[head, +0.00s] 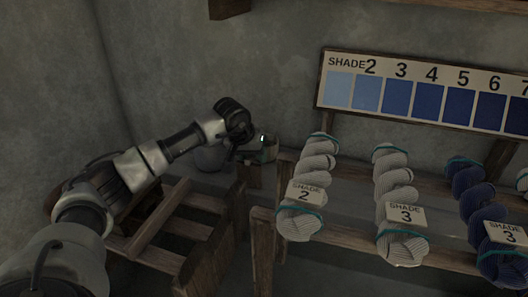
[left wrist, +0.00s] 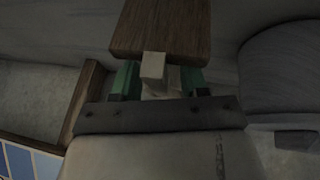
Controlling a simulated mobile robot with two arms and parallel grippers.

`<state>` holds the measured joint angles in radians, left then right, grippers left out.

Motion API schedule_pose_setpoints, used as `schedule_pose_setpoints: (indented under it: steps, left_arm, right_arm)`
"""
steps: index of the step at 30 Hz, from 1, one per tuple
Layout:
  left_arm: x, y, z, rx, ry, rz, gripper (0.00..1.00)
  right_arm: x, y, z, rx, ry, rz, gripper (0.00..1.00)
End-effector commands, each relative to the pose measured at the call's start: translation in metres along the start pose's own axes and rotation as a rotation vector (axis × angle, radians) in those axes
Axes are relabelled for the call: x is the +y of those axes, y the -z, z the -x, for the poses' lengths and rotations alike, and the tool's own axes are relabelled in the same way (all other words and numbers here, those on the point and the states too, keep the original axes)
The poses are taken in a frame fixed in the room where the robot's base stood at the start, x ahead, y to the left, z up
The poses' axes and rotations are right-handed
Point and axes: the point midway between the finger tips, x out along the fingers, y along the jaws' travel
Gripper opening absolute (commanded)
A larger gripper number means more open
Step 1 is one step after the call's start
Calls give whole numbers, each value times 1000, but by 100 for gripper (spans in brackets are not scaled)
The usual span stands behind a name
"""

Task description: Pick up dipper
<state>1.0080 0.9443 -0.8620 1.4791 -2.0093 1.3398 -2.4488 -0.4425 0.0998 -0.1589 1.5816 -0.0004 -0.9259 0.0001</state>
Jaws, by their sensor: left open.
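My left gripper (head: 263,149) reaches in toward the back wall, beside a wooden post end. In the left wrist view its two green fingertips (left wrist: 158,80) stand apart. A pale, square-ended piece (left wrist: 153,66) shows between them, below a brown wooden block (left wrist: 163,30). It may be the handle of the dipper, but I cannot tell for sure, nor whether the fingers touch it. No whole dipper is clear in either view. My right gripper is out of view.
A grey round pot (head: 209,158) stands behind my left forearm. A slatted wooden frame (head: 160,225) lies below the arm. To the right, skeins with shade tags (head: 305,192) hang on a rack under a blue shade board (head: 420,93).

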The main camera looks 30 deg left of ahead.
Motion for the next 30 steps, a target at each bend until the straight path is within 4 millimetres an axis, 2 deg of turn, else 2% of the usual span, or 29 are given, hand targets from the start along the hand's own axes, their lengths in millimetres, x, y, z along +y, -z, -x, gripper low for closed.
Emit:
schedule_pose_setpoints:
  steps: [6, 12, 15, 23, 26, 30]
  left_arm:
    - [0, 0, -1, 1, 0, -1, 43]
    - [0, 0, 0, 1, 0, 0, 12]
    - [0, 0, 0, 1, 0, 0, 0]
    - [0, 1, 1, 2, -1, 0, 0]
    - [2, 5, 10, 5, -2, 0, 0]
    - [8, 15, 33, 6, -3, 0, 0]
  right_arm:
    - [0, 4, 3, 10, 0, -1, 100]
    - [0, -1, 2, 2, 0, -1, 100]
    - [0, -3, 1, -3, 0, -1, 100]
    - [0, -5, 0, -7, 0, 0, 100]
    - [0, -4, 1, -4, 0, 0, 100]
    - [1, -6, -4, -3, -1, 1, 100]
